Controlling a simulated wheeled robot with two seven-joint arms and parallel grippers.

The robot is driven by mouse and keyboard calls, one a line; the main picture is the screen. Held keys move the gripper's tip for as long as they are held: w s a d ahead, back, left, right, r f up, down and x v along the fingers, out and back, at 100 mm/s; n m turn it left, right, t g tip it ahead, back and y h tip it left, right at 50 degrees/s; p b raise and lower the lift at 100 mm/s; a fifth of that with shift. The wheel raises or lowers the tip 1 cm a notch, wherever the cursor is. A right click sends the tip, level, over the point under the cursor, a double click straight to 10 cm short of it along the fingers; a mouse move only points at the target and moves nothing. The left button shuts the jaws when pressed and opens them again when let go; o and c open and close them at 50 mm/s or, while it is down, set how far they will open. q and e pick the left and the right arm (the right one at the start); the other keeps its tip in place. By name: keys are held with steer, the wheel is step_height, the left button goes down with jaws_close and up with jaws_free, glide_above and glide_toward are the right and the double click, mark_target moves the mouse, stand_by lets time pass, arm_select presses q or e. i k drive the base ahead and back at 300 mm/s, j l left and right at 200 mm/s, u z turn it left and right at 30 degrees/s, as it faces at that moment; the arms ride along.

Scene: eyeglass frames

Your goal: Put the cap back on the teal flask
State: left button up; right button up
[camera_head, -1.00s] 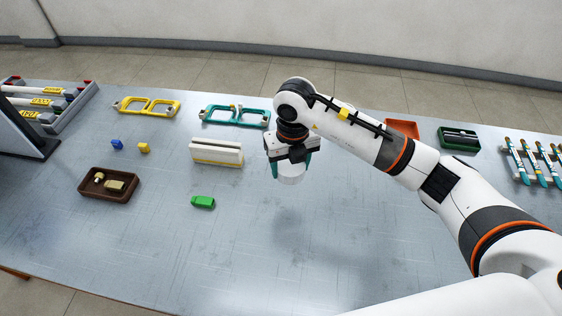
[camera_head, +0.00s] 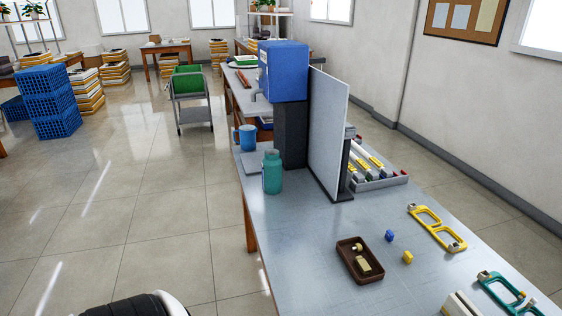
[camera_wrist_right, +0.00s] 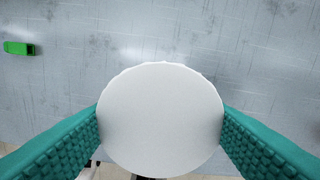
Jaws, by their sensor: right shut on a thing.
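The teal flask (camera_head: 272,173) stands upright at the far left end of the table in the head view, in front of the dark stand under a blue dispenser. Its narrower neck is teal to the top. My right gripper (camera_wrist_right: 160,125) is shut on a round white cap (camera_wrist_right: 160,105) in the right wrist view. The cap sits between the teal ridged fingers, its flat round face toward the camera, with the grey table below it. My right gripper is outside the present head view. My left gripper is not in view.
A blue mug (camera_head: 246,138) stands behind the flask, and the blue dispenser (camera_head: 284,70) beyond it. A tall grey panel (camera_head: 328,135) rises right of the flask. A brown tray (camera_head: 345,250) lies nearer. The tabletop around the flask's near side is clear.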

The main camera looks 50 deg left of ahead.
mark_target(272, 164)
steer(key=j+u, duration=0.15)
steer(key=j, duration=0.3)
steer(key=j+u, duration=0.2)
steer(key=j, duration=0.2)
steer(key=i+j+u, duration=0.15)
steer(key=j, duration=0.25)
steer(key=j+u, duration=0.2)
steer(key=j, duration=0.25)
steer(key=i+j+u, duration=0.15)
steer(key=j, duration=0.2)
steer(key=i+j+u, duration=0.2)
steer(key=j, duration=0.2)
